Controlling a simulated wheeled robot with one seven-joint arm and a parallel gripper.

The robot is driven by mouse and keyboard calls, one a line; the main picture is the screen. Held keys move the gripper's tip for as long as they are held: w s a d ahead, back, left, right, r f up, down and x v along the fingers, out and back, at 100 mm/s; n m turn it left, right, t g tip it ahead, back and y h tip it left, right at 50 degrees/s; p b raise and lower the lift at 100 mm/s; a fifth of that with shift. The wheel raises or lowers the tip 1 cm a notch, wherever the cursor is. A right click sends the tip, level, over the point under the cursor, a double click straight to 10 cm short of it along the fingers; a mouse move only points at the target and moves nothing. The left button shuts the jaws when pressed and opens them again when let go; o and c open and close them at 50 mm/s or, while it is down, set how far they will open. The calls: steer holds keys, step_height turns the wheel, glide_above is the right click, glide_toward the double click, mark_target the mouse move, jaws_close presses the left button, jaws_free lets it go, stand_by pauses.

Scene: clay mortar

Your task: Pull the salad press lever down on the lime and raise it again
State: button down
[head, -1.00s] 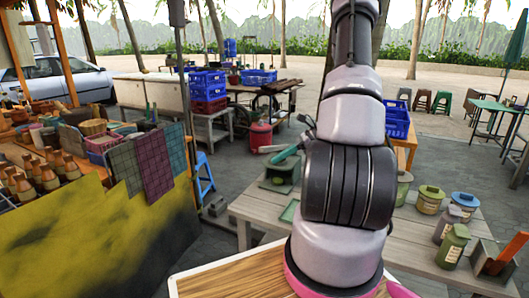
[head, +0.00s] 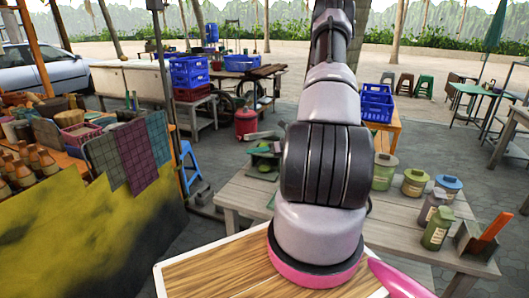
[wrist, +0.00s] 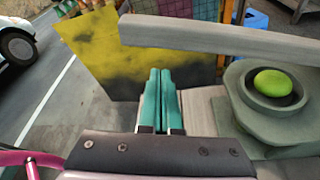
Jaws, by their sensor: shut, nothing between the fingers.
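The salad press shows in the wrist view as a grey-green body (wrist: 240,115) with a round cup. A bright green lime (wrist: 273,83) sits in the cup. The press's long grey lever (wrist: 215,38) runs across the top of the wrist view, apart from the lime. In the head view the press and lime (head: 265,168) stand on the table left of my arm, partly hidden. My gripper (wrist: 161,100) has teal fingers pressed together, empty, left of the cup. In the wrist picture its tips lie below the lever. No contact shows, but I cannot judge the depth gap.
Several lidded jars (head: 415,182) and a box with an orange handle (head: 483,240) stand on the table's right side. A wooden board (head: 215,275) is at the front. A stall with a yellow-black front (head: 80,235) and a blue stool (head: 190,165) are left.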

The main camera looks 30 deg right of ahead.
steer(key=shift+w+d+r, duration=0.1)
steer(key=shift+d+r, duration=0.15)
steer(key=shift+r, duration=0.55)
steer(key=shift+w+d+r, duration=0.1)
steer(key=shift+d+r, duration=0.1)
steer(key=shift+r, duration=0.6)
steer(key=shift+r, duration=0.1)
steer(key=w+d+r+m+y, duration=0.2)
steer(key=w+d+r+m, duration=0.2)
steer(key=d+r, duration=0.2)
steer(key=w+d+r+m+y, duration=0.2)
steer(key=w+d+r+m, duration=0.2)
steer(key=r, duration=0.7)
steer(key=shift+w+d+m+g, duration=0.3)
steer(key=shift+w+d+g, duration=0.15)
steer(key=shift+d, duration=0.4)
steer(key=shift+w+r, duration=0.1)
